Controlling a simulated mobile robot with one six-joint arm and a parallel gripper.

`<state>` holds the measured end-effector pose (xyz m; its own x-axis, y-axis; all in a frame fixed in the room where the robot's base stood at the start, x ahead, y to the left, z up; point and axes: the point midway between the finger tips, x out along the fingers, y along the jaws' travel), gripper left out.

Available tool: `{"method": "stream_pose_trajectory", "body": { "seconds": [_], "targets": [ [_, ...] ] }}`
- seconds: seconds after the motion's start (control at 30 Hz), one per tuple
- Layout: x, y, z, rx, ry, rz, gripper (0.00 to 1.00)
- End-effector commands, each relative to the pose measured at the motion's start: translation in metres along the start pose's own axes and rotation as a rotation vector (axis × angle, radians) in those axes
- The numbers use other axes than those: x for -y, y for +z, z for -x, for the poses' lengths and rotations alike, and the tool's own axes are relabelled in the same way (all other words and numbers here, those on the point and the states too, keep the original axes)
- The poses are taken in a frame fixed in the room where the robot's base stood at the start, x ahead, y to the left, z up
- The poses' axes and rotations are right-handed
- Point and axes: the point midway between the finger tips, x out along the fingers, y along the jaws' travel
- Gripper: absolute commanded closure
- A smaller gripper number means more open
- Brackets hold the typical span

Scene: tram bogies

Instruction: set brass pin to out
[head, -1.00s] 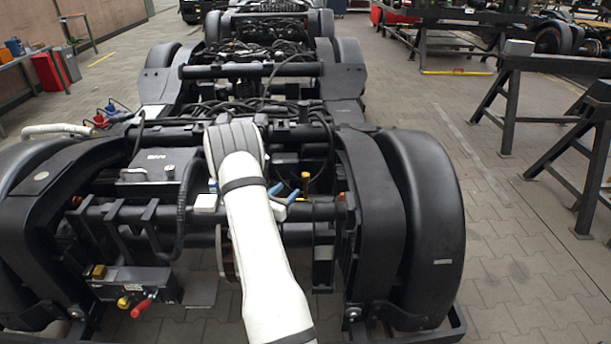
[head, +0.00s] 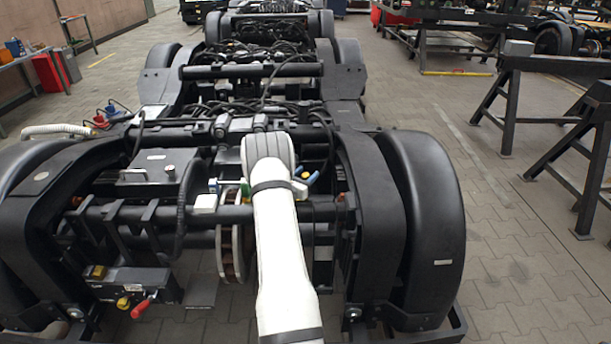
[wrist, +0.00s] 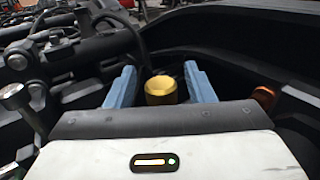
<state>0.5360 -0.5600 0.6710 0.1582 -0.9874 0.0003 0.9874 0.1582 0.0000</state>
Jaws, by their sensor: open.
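The brass pin (wrist: 161,90) shows in the wrist view as a gold, round cup-like head. It stands between the two blue fingers of my gripper (wrist: 158,86). The pin's lower part is hidden behind my gripper's body. In the head view my gripper (head: 306,182) is at the right of the front bogie's crossbar, mostly hidden by my white arm; a blue finger shows. I cannot make out the pin there.
An orange knob (wrist: 264,96) is close to the right finger in the wrist view. The black bogie frame (head: 372,225) and curved wheel cover (head: 430,210) bound the right side. A red-handled lever (head: 141,308) is low at left. Open paving lies to the right.

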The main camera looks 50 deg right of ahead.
Motion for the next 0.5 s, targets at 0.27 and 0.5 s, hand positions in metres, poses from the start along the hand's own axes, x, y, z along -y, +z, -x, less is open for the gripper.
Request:
{"method": "stream_pose_trajectory", "body": {
  "seconds": [0.27,0.5],
  "targets": [
    [0.0001,-0.0001,0.0002,0.000,0.000,0.000,0.60],
    [0.0002,0.0000,0.0003,0.000,0.000,0.000,0.80]
  ]
}}
